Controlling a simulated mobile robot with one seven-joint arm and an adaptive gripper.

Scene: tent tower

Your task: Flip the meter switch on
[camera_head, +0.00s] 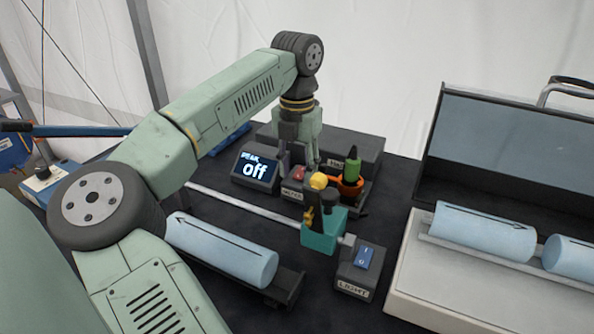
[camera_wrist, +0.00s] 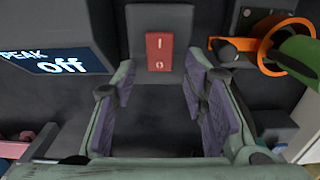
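The meter switch (camera_head: 299,174) is a small red rocker on a dark box with a partly hidden label. In the wrist view the red rocker (camera_wrist: 158,52) shows clearly, marked I at the top and O at the bottom. The meter display (camera_head: 256,170) beside it reads "PEAK off"; it also shows in the wrist view (camera_wrist: 55,63). My gripper (camera_head: 299,157) is above the switch box in the head view. In the wrist view the gripper (camera_wrist: 160,92) is open with nothing between its fingers, and the switch lies just beyond the gap. I cannot tell any contact.
An orange ring holder (camera_head: 350,187) with a green-handled tool (camera_head: 352,168) stands close right of the switch. Pale blue cylinders (camera_head: 222,250) lie at left and right.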

